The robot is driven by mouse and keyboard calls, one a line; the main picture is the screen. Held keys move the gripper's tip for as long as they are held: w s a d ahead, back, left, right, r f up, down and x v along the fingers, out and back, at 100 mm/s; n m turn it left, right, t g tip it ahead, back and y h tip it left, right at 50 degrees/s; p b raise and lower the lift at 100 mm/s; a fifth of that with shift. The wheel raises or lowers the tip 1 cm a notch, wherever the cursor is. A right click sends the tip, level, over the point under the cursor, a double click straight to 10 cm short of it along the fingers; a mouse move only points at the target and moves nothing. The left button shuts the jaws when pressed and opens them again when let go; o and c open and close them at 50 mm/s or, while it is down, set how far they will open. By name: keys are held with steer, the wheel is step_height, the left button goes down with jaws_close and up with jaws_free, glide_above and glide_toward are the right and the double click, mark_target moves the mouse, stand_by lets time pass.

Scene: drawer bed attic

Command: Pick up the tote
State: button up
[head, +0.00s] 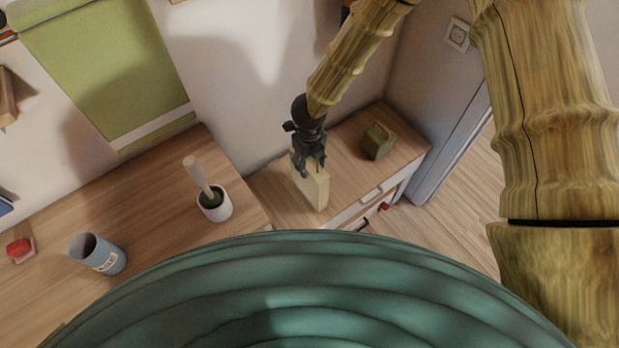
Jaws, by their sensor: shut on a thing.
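My gripper (310,163) is at the upper middle of the head view, pointing down, with its dark fingers at the top edge of a pale beige, flat, upright tote (315,188). The gripper is shut on the tote's upper edge. The tote is slightly tilted in the picture and is at the left part of the wooden cabinet top (345,150). I cannot tell whether its bottom touches the surface.
An olive-green boxy object (377,141) stands right of the tote. A wall is behind, and a grey door (440,100) is at the right.

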jaws_close()
steer(key=shift+r, duration=0.15)
step_height(320, 180, up, 10)
steer(key=shift+f, duration=0.1)
stand_by(0.7)
